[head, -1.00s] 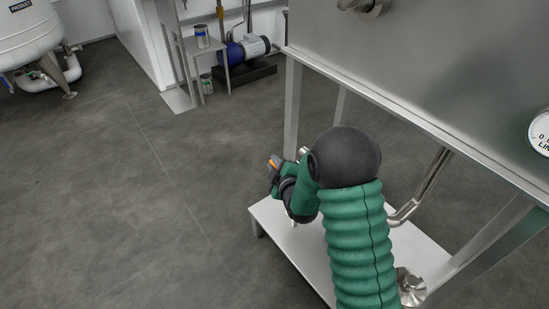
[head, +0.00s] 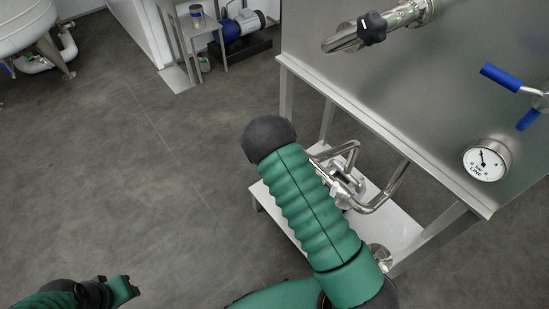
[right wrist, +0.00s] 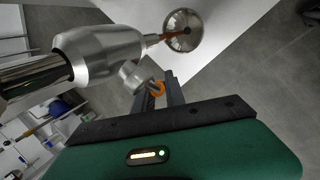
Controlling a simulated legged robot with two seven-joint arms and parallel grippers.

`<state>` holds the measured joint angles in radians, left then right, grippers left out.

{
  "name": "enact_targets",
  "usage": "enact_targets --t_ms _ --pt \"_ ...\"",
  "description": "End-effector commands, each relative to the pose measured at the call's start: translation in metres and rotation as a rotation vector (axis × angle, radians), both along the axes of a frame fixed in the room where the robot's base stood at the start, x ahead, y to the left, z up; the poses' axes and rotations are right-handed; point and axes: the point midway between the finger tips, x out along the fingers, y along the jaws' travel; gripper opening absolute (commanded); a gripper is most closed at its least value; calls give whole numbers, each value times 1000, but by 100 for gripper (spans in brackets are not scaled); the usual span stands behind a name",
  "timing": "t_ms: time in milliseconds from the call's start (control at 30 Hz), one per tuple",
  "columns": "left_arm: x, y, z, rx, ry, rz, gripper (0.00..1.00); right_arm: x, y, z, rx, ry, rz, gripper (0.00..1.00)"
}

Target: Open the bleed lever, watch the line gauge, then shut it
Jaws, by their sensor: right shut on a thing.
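The line gauge (head: 486,160) is a white dial marked LINE on the tank front; its dark needle points up and slightly left. In the right wrist view my right gripper (right wrist: 163,92) is shut on the bleed lever (right wrist: 135,77), a short steel part beside a steel valve body (right wrist: 95,52).
A blue-handled valve (head: 503,78) stands out above the gauge. A black-knobbed fitting (head: 372,27) is at the tank's top. Bent steel piping (head: 385,195) and legs rise around the white lower shelf (head: 405,230). Grey floor (head: 130,190) on the left is clear.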

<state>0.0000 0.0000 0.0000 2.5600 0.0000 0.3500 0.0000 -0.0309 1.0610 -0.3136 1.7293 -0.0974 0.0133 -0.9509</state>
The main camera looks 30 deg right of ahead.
Motion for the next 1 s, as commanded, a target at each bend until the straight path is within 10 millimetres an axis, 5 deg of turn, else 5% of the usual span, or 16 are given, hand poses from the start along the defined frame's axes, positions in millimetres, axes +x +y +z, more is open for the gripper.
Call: enact_targets --t_ms 500,1000 --pt "0 0 22 0 0 0 36 -22 1 -11 -24 360 3 0" --pt "0 0 22 0 0 0 36 -27 2 -12 -29 436 4 0"
